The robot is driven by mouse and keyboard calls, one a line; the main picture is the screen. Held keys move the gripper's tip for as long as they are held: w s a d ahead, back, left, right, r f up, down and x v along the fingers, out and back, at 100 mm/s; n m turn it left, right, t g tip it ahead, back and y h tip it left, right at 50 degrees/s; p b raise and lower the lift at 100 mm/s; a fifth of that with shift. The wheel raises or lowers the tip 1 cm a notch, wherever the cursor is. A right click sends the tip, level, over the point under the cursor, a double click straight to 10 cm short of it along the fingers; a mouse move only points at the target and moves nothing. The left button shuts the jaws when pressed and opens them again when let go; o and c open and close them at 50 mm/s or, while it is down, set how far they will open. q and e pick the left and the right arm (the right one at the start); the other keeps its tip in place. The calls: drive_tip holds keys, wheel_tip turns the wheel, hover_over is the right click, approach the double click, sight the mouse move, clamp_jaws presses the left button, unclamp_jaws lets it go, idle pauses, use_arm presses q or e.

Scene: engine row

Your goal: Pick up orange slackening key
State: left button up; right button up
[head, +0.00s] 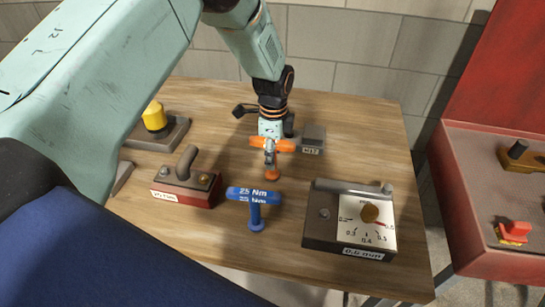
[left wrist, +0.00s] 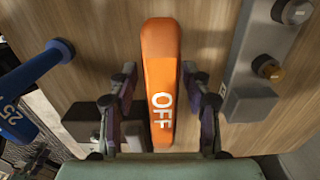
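The orange slackening key (head: 259,145) has a T-shaped handle and stands near the middle of the wooden table in the head view. Its handle bar (left wrist: 160,50) in the left wrist view is orange with "OFF" in white letters. My left gripper (head: 271,142) is down at the key from above. In the left wrist view the two fingers of my left gripper (left wrist: 159,72) are on either side of the bar, apart, with narrow gaps. The gripper looks open around the key. My right gripper is not in view.
A blue 25 Nm key (head: 255,197) stands close in front. A red-based block with a handle (head: 184,190) is left, and a grey block (head: 313,135) sits just behind right. A red cabinet (head: 470,200) stands right of the table (head: 370,115).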

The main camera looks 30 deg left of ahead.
use_arm(q)
drive_tip(key=shift+w+a+f, duration=0.2)
drive_tip(key=shift+f, duration=0.3)
drive_tip(key=shift+w+a+f, duration=0.2)
drive_tip(key=shift+f, duration=0.25)
drive_tip(key=shift+s+d+r, duration=0.3)
drive_tip(key=shift+s+r, duration=0.1)
drive_tip(key=shift+s, duration=0.15)
drive_tip(key=shift+c, duration=0.2)
drive_tip(key=shift+s+d+r, duration=0.1)
drive_tip(key=shift+c, duration=0.9)
drive_tip(key=shift+w+a+f, duration=0.35)
drive_tip(key=shift+w+f, duration=0.1)
drive_tip(key=shift+w, duration=0.1)
drive_tip(key=c, duration=0.6)
drive_tip(key=shift+s+d+r, duration=0.1)
drive_tip(key=shift+s+r, duration=0.05)
drive_tip(key=shift+s, duration=0.05)
clamp_jaws()
drive_tip(key=shift+d+r, duration=0.1)
drive_tip(key=shift+r, duration=0.1)
